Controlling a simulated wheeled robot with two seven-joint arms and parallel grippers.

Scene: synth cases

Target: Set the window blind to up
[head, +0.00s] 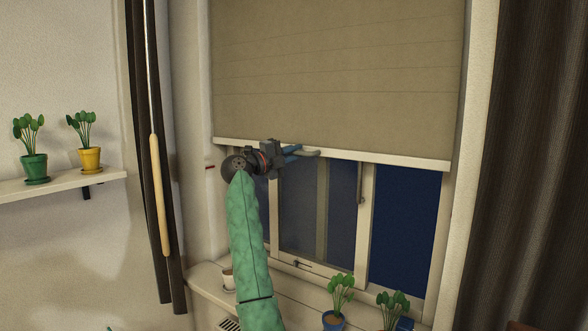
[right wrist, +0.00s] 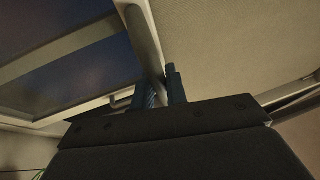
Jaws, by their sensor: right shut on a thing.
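The beige window blind (head: 340,75) hangs over the upper part of the window, with its lower part uncovered. A pale bar (head: 400,160) runs along the blind's bottom edge. A small grey handle (head: 312,154) sticks out at this bar, left of its middle. My right gripper (head: 296,151) is at the handle, its blue fingers shut on it. In the right wrist view, the fingers (right wrist: 161,88) stand close together beside the pale bar (right wrist: 143,40); the grip itself is partly hidden by the gripper body. My left gripper is not in view.
A wooden-ended rod (head: 159,195) hangs left of the window by a dark curtain (head: 139,110); another curtain (head: 530,150) hangs at right. A wall shelf (head: 60,186) carries two more plants.

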